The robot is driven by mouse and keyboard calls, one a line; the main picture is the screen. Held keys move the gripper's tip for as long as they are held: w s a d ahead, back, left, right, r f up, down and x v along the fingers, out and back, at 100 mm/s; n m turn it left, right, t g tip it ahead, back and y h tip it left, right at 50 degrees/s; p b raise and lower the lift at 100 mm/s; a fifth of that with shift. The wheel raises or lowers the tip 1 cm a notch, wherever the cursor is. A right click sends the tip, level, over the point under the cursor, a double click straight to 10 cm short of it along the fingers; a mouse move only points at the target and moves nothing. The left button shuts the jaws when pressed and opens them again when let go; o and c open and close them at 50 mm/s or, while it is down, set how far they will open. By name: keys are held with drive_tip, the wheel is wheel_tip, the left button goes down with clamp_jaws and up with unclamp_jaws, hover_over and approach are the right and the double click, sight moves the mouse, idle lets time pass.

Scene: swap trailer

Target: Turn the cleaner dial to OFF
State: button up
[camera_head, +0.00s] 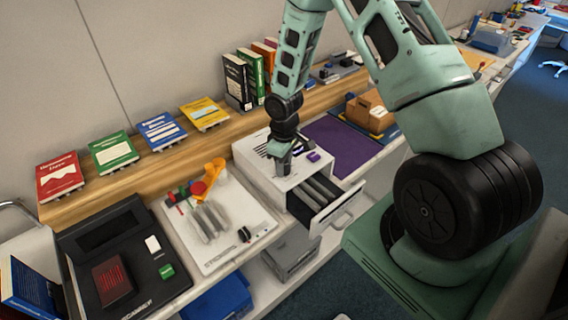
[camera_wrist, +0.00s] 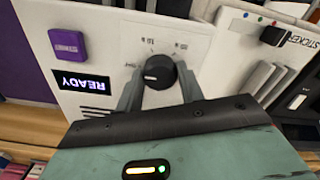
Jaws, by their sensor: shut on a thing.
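The cleaner is a white box (camera_head: 262,162) on the workbench in the head view, and my gripper (camera_head: 282,160) points down onto its top. In the wrist view, a round black dial (camera_wrist: 159,70) sits on the white panel (camera_wrist: 110,45) between the two fingers of my gripper (camera_wrist: 158,82). The fingers are shut on the dial, one on each side. A small white mark shows on the dial, and small labels around it are too small to read. A lit display (camera_wrist: 82,83) reads READY, and a purple button (camera_wrist: 68,43) is beside it.
An open drawer (camera_head: 322,200) with dark slots juts from the box's front. A white board (camera_head: 225,225) with tools lies to its left, and a purple mat (camera_head: 340,143) to its right. Books (camera_head: 245,75) stand on the shelf behind.

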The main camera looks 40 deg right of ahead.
idle(0.4)
drive_tip(key=o, duration=1)
drive_tip(key=shift+r, duration=0.1)
wheel_tip(320, 180, up, 17)
drive_tip(key=b, duration=0.2)
drive_tip(key=shift+r+b, duration=0.15)
drive_tip(key=shift+b, duration=0.15)
drive_tip(key=s+a+n+b, duration=0.1)
drive_tip(key=s+a, duration=0.2)
drive_tip(key=a, duration=0.4)
drive_tip(key=s+a+n+b, duration=0.1)
drive_tip(key=s+a, duration=0.3)
drive_tip(key=a, duration=0.3)
drive_tip(key=shift+n+y, duration=0.3)
drive_tip(key=shift+n, duration=0.2)
drive_tip(key=s+a+b, duration=0.1)
drive_tip(key=s+a, duration=0.2)
drive_tip(key=s, duration=0.3)
drive_tip(key=s+a, duration=0.4)
drive_tip(key=s, duration=0.1)
drive_tip(key=s+a+b, duration=0.1)
drive_tip(key=s+a, duration=0.2)
drive_tip(key=s, duration=0.3)
drive_tip(key=shift+s+a+r+b, duration=0.2)
drive_tip(key=shift+s+a+b, duration=0.1)
